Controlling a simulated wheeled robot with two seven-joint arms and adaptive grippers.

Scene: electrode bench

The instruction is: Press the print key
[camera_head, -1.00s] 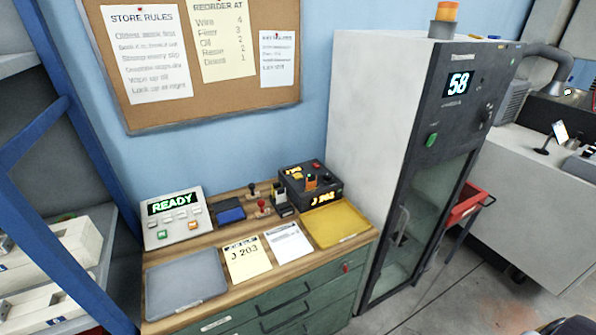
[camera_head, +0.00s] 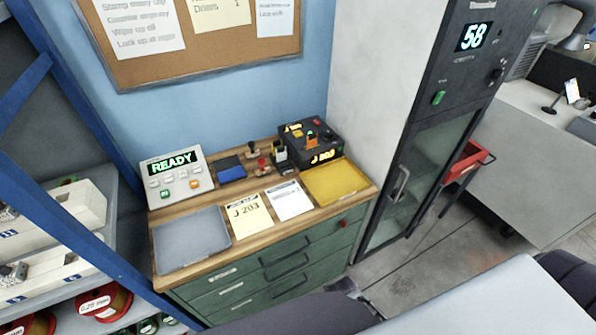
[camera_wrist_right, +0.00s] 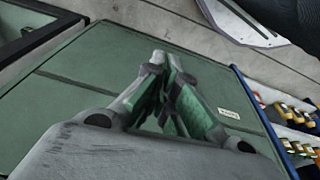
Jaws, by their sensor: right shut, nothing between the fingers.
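A white console (camera_head: 175,178) with a lit green READY display stands at the back left of the wooden bench. It has several pale keys, a green key (camera_head: 165,192) and an orange key (camera_head: 194,184); their labels are too small to read. A black box (camera_head: 311,143) with lit yellow displays and small keys stands at the back right. I cannot tell which key is marked print. In the right wrist view my right gripper (camera_wrist_right: 166,68) is shut and empty, in front of a green cabinet surface (camera_wrist_right: 90,75). My left gripper is not in view.
A grey tray (camera_head: 190,240), a J-203 card (camera_head: 249,215), a white sheet (camera_head: 288,200) and a yellow tray (camera_head: 337,183) lie along the bench front. Stamps and a blue pad (camera_head: 231,170) stand behind. A blue-framed shelf is left; a tall cabinet (camera_head: 425,155) is right.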

